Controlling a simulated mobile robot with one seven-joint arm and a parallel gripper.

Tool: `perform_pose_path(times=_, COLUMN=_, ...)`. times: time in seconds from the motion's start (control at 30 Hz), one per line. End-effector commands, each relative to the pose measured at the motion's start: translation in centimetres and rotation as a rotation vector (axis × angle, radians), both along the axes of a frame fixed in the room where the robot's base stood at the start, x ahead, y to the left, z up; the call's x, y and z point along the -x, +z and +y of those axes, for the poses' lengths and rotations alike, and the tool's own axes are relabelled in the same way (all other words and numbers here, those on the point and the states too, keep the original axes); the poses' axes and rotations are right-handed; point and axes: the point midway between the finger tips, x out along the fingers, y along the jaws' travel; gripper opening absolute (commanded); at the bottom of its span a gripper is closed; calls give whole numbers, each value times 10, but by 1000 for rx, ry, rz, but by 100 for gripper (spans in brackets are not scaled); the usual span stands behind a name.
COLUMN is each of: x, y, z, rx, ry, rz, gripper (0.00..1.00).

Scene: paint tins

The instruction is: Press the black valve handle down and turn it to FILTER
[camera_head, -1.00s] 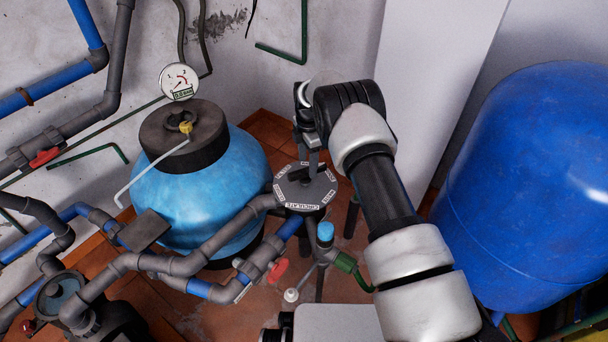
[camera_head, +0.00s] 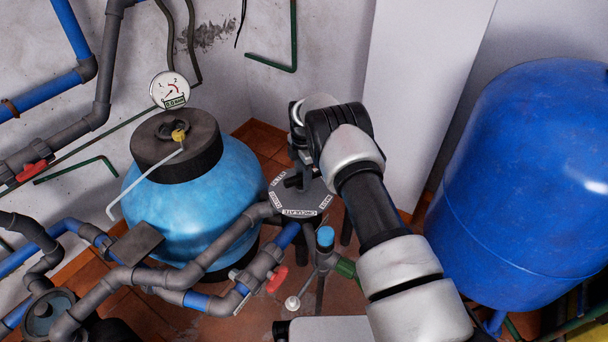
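The multiport valve (camera_head: 298,206) has a grey octagonal top with white labels around its rim. The label CIRCULATE faces the camera; the other labels are too small or covered to read surely. A short black piece that looks like the valve handle (camera_head: 292,182) shows on the left part of the top, below my gripper. My gripper (camera_head: 304,168) hangs over the valve top from above, close to the handle. My wrist hides much of it, so I cannot tell whether its fingers are open or whether they touch the handle.
A light-blue filter tank (camera_head: 190,205) with a dark lid and a pressure gauge (camera_head: 170,90) stands left of the valve. Grey and blue pipes (camera_head: 180,275) with a red lever run in front. A large blue tank (camera_head: 535,190) stands right; a white pillar (camera_head: 420,90) is behind my arm.

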Motion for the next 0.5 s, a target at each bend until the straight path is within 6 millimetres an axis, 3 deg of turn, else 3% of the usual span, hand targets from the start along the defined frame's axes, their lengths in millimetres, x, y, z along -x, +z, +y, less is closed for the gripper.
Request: perform_pose_path(times=0.5, x=1, y=-2, z=0, rx=1, ry=0, rz=2, gripper=13)
